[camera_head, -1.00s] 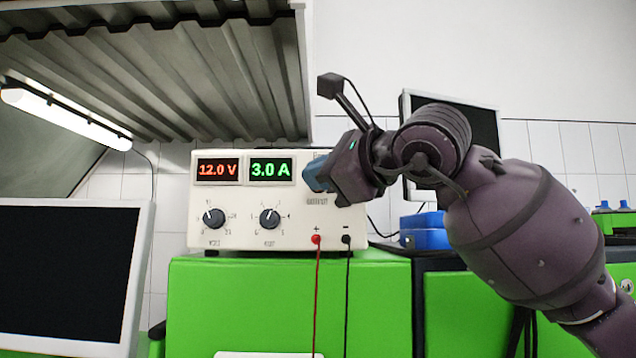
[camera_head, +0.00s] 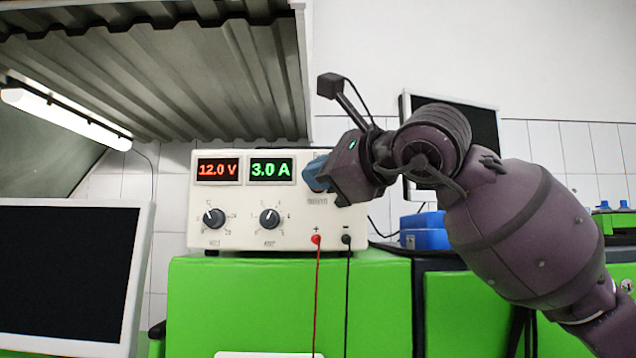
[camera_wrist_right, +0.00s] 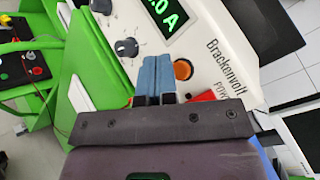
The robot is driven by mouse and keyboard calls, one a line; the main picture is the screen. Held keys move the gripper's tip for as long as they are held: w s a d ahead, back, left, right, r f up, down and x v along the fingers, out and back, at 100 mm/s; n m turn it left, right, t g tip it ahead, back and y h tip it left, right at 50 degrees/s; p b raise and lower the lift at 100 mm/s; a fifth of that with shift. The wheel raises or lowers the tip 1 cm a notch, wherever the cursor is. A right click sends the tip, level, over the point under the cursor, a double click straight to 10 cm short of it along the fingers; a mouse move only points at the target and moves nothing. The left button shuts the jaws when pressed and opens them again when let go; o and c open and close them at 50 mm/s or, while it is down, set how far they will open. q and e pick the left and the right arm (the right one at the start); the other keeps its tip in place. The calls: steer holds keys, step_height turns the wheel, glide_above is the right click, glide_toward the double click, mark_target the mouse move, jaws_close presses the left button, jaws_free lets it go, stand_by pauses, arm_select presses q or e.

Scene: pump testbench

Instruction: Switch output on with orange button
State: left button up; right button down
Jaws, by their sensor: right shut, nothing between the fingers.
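The power supply (camera_head: 250,232) is a cream box on a green cabinet, with a red display reading 12.0 V and a green one reading 3.0 A. My right gripper (camera_head: 313,174) is at the right part of its front panel and hides the button there in the head view. In the right wrist view the orange round button (camera_wrist_right: 183,69) shows just right of the shut, empty blue fingers (camera_wrist_right: 155,72). A red part (camera_wrist_right: 203,96) is partly hidden behind the gripper body. I cannot tell whether the fingertips touch the panel. My left gripper is not in view.
Two knobs (camera_head: 270,218) sit on the panel. A red lead (camera_head: 317,290) and a black lead hang from its terminals. A dark monitor (camera_head: 70,275) stands at left. A blue box (camera_head: 425,231) stands right of the supply. A corrugated hood (camera_head: 200,80) hangs above.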

steer(key=shift+w, duration=0.15)
stand_by(0.3)
steer(key=shift+w, duration=0.1)
steer(key=shift+w, duration=0.25)
stand_by(0.4)
steer(key=shift+w, duration=0.35)
stand_by(0.4)
steer(key=shift+s, duration=0.2)
steer(key=shift+s+b, duration=0.6)
steer(key=shift+s, duration=0.05)
steer(key=shift+s, duration=0.1)
